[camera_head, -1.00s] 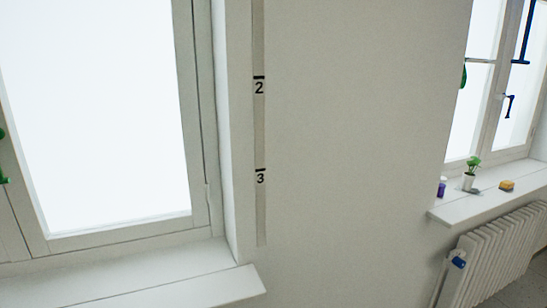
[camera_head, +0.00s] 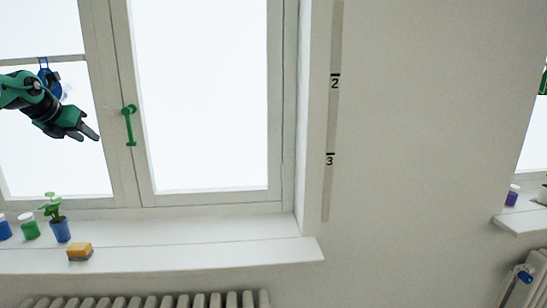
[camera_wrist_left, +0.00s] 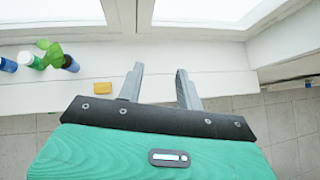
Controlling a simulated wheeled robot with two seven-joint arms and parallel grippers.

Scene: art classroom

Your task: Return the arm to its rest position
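My left gripper (camera_head: 89,133) is dark with a green arm and comes in from the left in the head view, in front of the window. In the left wrist view its two grey fingers (camera_wrist_left: 160,72) stand apart with nothing between them. The white windowsill and the floor show beyond them. My right gripper is in neither view.
A green window handle (camera_head: 129,125) is just right of the gripper in the picture. On the windowsill (camera_head: 200,258) stand a blue pot with a plant (camera_head: 60,229), a green jar (camera_head: 29,229), a blue jar (camera_head: 4,229) and a yellow sponge (camera_head: 80,251).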

